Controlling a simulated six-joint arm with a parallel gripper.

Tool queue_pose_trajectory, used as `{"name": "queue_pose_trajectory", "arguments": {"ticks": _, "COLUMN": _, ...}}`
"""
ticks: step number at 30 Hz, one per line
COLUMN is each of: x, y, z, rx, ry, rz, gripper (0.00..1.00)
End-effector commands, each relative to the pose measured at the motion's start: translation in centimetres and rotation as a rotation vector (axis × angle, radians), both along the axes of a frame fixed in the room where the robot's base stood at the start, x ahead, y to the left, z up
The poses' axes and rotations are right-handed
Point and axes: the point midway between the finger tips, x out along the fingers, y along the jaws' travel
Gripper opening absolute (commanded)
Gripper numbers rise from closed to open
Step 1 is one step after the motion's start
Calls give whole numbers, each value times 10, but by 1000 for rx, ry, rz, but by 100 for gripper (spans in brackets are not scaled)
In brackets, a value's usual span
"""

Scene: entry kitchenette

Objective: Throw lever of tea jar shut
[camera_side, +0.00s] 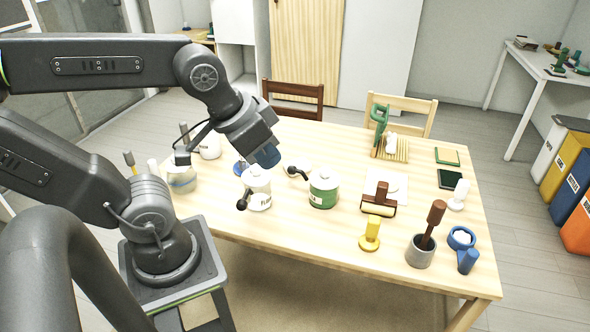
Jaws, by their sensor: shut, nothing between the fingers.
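A green jar (323,194) with a white lid stands near the middle of the table; a dark lever with a black knob (292,171) sticks out to its left. A white jar (257,196) stands left of it, with a black-knobbed lever (242,203) low at its front left. Another pale jar (182,180) stands further left beside my arm. The labels are too small to read surely, so I cannot tell which is the tea jar. My gripper (268,156) is shut and empty, above and behind the white jar, apart from the green jar's lever in the picture.
A blue item (240,168) is partly hidden behind the white jar. To the right are a paper with a brown-handled roller (379,200), a yellow stamp-like piece (371,232), a grey cup (420,252) and a blue holder (462,240). The table's front middle is clear.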

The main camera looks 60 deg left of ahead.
Motion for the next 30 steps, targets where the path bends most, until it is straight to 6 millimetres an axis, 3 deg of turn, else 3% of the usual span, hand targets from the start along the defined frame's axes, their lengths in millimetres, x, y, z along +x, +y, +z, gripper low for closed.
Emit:
{"name": "queue_pose_trajectory", "arguments": {"ticks": 5, "x": 4, "y": 2, "z": 2, "rx": 0, "ry": 6, "rz": 15, "gripper": 0}}
{"name": "queue_pose_trajectory", "arguments": {"ticks": 8, "x": 20, "y": 9, "z": 6, "rx": 0, "ry": 30, "rz": 64, "gripper": 0}}
{"name": "queue_pose_trajectory", "arguments": {"ticks": 17, "x": 116, "y": 70, "z": 6, "rx": -1, "ry": 157, "rz": 373, "gripper": 0}}
{"name": "queue_pose_trajectory", "arguments": {"ticks": 23, "x": 179, "y": 129, "z": -24, "rx": 2, "ry": 236, "rz": 593, "gripper": 0}}
{"name": "queue_pose_trajectory", "arguments": {"ticks": 30, "x": 233, "y": 211, "z": -89, "rx": 13, "ry": 319, "rz": 849, "gripper": 0}}
